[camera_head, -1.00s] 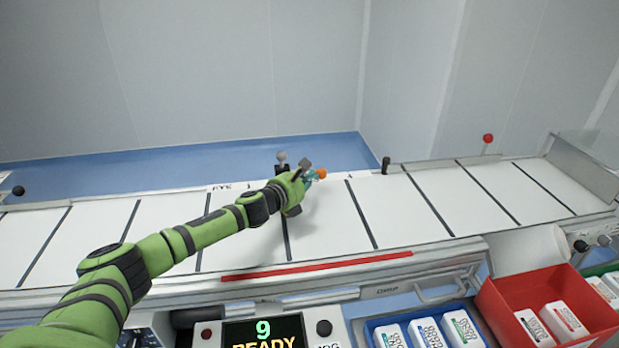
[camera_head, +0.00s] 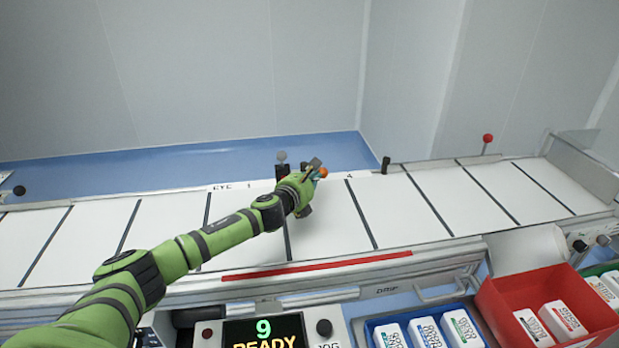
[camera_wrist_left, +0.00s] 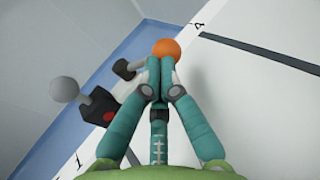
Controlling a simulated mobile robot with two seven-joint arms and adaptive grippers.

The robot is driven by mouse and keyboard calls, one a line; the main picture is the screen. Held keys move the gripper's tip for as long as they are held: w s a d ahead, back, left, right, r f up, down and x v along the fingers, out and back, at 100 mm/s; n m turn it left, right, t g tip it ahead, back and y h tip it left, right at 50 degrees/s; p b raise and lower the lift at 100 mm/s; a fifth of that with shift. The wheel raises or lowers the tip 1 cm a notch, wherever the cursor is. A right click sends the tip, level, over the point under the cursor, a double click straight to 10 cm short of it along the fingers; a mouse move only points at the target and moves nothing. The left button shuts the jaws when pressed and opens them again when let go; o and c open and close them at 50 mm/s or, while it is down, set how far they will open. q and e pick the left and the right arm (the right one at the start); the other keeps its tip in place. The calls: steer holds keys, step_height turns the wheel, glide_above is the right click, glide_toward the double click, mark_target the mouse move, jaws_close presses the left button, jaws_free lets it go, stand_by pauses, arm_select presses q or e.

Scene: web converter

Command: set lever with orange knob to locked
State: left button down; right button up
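The lever with the orange knob (camera_head: 323,172) stands at the conveyor's far edge, between printed marks 1 and 4. My left gripper (camera_head: 316,176) reaches it from the left and covers most of the lever. In the left wrist view, the teal fingertips of my left gripper (camera_wrist_left: 160,68) are together, right up against the orange knob (camera_wrist_left: 165,49). I see nothing clearly clamped between the fingers. The lever's base and any locked marking are hidden. My right gripper is not in view.
A grey-knobbed lever (camera_head: 281,157) stands close to the left of my gripper, a black-topped post (camera_head: 386,165) to its right. A red-knobbed lever (camera_head: 487,138) is farther right. A red bin (camera_head: 500,302) and a blue bin (camera_head: 372,325) sit in front. The white conveyor surface (camera_head: 340,220) is clear.

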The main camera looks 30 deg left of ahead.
mark_target(326, 173)
arm_select(q)
steer(key=w+n+y, duration=0.1)
steer(key=d+n+y, duration=0.1)
steer(key=y, duration=0.1)
steer(key=shift+w+d+n+y, duration=0.3)
steer(key=shift+w+n, duration=0.05)
steer(key=shift+n, duration=0.05)
steer(key=n+y, duration=0.1)
steer(key=w+g+y, duration=0.1)
steer(key=shift+w+d+n+y, duration=0.1)
steer(key=shift+d+n+y, duration=0.2)
steer(key=shift+n, duration=0.1)
steer(key=w+n+g+y+b, duration=0.1)
steer(key=n+y+b, duration=0.1)
steer(key=shift+w+d+f+g+y, duration=0.15)
steer(key=shift+w+g+y, duration=0.2)
steer(key=shift+g+y, duration=0.05)
steer(key=shift+w+n+b, duration=0.2)
steer(key=shift+n+b, duration=0.1)
steer(key=shift+w+b, duration=0.65)
steer(key=shift+w, duration=0.2)
